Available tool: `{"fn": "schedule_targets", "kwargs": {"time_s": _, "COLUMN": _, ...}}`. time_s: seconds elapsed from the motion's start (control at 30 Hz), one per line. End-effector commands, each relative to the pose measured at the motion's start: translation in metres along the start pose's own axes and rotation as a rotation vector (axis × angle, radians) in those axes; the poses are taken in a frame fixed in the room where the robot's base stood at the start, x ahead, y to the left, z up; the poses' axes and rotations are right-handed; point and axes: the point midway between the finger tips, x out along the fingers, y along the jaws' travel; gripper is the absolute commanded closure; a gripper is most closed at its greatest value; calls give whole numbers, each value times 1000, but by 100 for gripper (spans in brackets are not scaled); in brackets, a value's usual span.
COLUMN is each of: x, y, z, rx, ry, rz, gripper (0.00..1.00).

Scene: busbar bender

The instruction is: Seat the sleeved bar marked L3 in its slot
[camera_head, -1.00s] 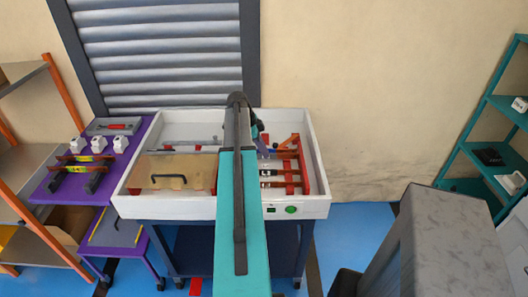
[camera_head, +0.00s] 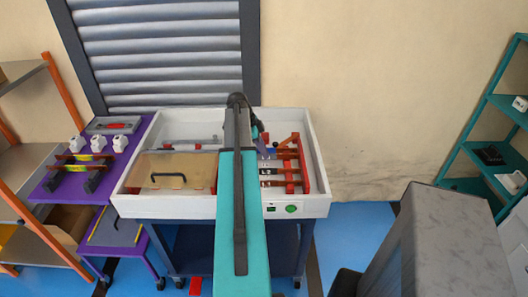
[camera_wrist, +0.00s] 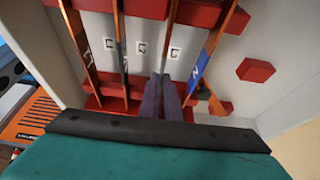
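My gripper (camera_wrist: 168,98) has its two purple fingers close together around a copper-edged bar (camera_wrist: 170,30). The fingers appear shut on this bar; its own mark does not show, so I cannot read L3 on it. The bar stretches away between red slotted supports (camera_wrist: 205,12), among other bars. I cannot tell whether it rests fully in a slot. Small white labels (camera_wrist: 142,48) lie on the pale floor between the bars; their letters are hard to read. In the head view, my arm hides much of the gripper and bar.
A bar with a blue patch (camera_wrist: 201,65) stands to the right, and other bars (camera_wrist: 80,45) to the left. A loose-looking red block (camera_wrist: 255,70) is farther right. In the head view, a purple table (camera_head: 50,187) at left carries sleeved bars (camera_head: 82,158). White tray walls (camera_head: 318,165) surround the work area.

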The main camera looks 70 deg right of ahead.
Motion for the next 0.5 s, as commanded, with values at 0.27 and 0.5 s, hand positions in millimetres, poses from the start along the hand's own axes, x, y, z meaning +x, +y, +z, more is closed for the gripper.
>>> {"fn": "schedule_targets", "kwargs": {"time_s": 0.27, "x": 4, "y": 0, "z": 2, "rx": 0, "ry": 1, "rz": -1, "gripper": 100}}
{"fn": "schedule_targets", "kwargs": {"time_s": 0.5, "x": 8, "y": 0, "z": 3, "rx": 0, "ry": 1, "rz": -1, "gripper": 100}}
